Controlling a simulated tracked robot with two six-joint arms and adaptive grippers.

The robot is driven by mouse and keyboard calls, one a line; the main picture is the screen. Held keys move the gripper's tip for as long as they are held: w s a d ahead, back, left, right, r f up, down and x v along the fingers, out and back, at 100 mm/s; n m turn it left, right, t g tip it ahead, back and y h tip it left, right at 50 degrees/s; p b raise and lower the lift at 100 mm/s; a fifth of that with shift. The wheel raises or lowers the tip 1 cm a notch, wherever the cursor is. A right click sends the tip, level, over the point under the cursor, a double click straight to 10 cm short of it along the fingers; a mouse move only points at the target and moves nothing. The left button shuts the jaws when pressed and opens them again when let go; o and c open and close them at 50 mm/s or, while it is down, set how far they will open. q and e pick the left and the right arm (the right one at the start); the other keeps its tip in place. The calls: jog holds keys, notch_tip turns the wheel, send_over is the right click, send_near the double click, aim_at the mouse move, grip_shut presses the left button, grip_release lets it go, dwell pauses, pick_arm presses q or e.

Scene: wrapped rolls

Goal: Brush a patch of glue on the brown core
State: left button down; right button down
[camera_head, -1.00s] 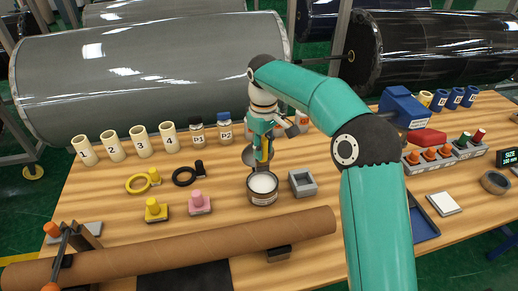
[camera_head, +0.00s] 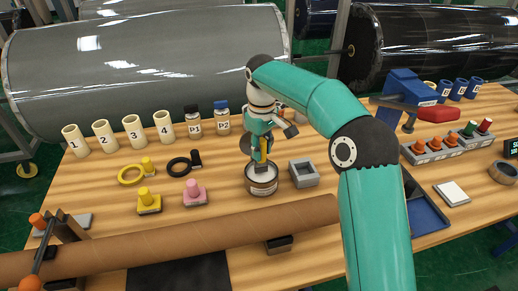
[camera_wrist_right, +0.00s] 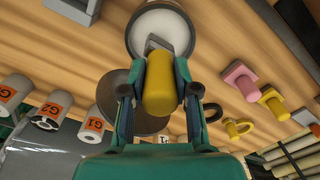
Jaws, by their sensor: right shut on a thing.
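The brown core (camera_head: 180,243) is a long cardboard tube lying across the front of the table. The glue pot (camera_head: 262,186) is an open tin of white glue behind the core's right part; it also shows in the wrist view (camera_wrist_right: 178,22). My right gripper (camera_head: 262,150) is above the pot, shut on the yellow handle of the brush (camera_wrist_right: 160,88). The brush points down, with its grey lower end over or in the white glue; whether it touches the glue I cannot tell. My left gripper is out of view.
A grey square holder (camera_head: 304,173) stands right of the pot. Pink (camera_head: 195,193) and yellow (camera_head: 149,201) knobbed blocks stand left of it. Numbered cream cups and two jars line the back. A dark round lid (camera_wrist_right: 122,100) lies by the pot.

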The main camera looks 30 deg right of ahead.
jog(key=shift+f+b, duration=0.3)
jog(key=shift+f, duration=0.2)
dwell(0.8)
jog(key=shift+f, duration=0.1)
dwell(1.3)
jog(key=shift+p, duration=0.3)
notch_tip(320, 180, up, 7)
jog(key=p, duration=0.7)
dwell(0.6)
